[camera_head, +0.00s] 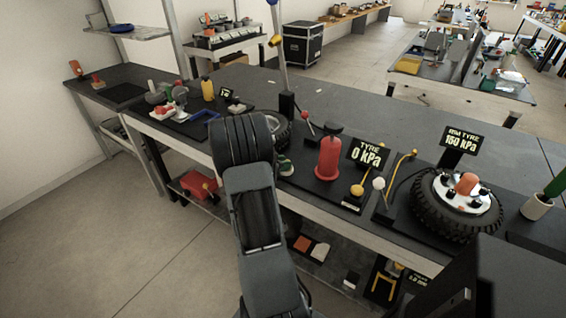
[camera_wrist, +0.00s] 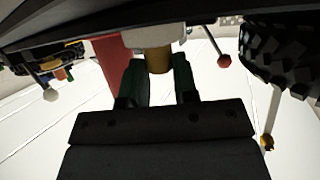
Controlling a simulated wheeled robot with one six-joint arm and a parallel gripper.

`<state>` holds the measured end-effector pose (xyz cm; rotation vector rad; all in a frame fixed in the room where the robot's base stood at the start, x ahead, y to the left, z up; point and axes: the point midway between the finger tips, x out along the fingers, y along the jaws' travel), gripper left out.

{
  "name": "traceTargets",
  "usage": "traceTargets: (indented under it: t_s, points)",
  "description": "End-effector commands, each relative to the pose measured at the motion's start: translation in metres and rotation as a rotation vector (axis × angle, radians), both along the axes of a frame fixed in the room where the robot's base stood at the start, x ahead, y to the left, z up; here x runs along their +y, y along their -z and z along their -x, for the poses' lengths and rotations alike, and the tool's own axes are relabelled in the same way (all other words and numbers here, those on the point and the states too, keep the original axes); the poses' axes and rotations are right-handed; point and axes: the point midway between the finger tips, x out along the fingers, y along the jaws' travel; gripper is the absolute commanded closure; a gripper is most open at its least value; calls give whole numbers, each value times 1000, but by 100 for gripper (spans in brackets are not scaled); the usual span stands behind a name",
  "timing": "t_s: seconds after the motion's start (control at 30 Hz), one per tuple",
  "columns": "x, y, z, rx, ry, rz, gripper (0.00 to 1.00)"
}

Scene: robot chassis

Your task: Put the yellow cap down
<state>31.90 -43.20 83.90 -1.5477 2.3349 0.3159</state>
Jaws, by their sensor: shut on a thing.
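In the wrist view, my gripper (camera_wrist: 160,85) has its two dark green fingers on either side of a dull yellow cylindrical piece, which looks like the yellow cap (camera_wrist: 158,62). The cap is between the fingers, close to a pale part above it in the picture. I cannot tell whether it touches that part. In the head view, my arm reaches over the bench and hides most of the gripper and the cap. A small green part shows beside the arm, left of the red cylinder (camera_head: 328,160).
The dark bench (camera_head: 330,105) has clear room behind the row of tools. A "TYRE 0 kPa" sign (camera_head: 367,153), a yellow ball-ended lever (camera_head: 357,190) and a white ball (camera_head: 379,183) stand right of the red cylinder. A knobbly tyre (camera_head: 425,205) lies further right.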

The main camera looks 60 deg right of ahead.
Motion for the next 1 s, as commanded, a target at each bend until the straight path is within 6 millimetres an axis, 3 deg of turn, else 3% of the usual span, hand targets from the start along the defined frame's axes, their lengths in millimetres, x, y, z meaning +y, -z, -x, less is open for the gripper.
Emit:
traceTargets:
  t_s: [0.07,0.1,0.37,0.73,1.0]
  points:
    - [0,3,0,1,0,0,95]
    - [0,3,0,0,0,0,71]
    - [0,3,0,0,0,0,47]
    - [1,-9,-1,-2,0,1,47]
    - [46,-28,-20,-1,-5,2,47]
